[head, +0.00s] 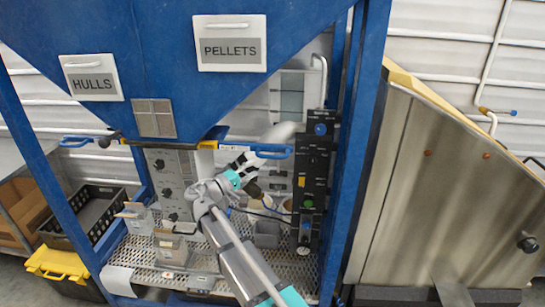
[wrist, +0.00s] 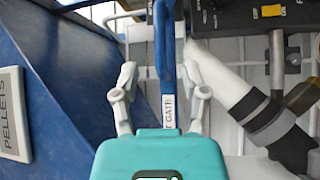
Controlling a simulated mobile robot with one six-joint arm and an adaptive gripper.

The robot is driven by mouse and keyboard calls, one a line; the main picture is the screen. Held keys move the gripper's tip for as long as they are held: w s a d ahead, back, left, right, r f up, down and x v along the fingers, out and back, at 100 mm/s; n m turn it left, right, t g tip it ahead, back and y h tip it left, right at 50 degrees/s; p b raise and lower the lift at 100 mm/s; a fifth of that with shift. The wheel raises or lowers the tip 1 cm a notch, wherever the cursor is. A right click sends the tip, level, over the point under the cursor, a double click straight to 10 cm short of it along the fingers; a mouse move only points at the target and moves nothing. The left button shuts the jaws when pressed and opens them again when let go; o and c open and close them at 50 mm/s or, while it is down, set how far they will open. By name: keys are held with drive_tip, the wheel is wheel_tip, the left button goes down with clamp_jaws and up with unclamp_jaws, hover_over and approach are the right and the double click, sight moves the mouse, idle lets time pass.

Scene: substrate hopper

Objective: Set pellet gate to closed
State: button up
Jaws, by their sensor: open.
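The pellet gate's blue handle (head: 273,153) sticks out to the right below the hopper in the head view. A white label, partly hidden by the gate, lies close to my gripper there. In the wrist view the blue bar (wrist: 165,45) runs upright between my fingers, with a white label ending in "T GATE" (wrist: 169,112). My gripper (head: 246,162) is open at the handle, its fingers (wrist: 160,78) on either side of the bar with gaps. Whether the fingers reach down to the bar's depth is hard to tell.
The blue hopper (head: 215,100) carries HULLS (head: 91,78) and PELLETS (head: 231,43) plates. A second blue handle (head: 84,140) projects left. A black control panel (head: 313,180) stands close on the right. Small containers stand on the perforated shelf (head: 150,255) below. A grey-white pipe (wrist: 235,95) runs beside my gripper.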

sight(273, 157)
drive_tip(key=p+x, duration=0.1)
drive_tip(key=x, duration=0.8)
clamp_jaws()
idle(0.4)
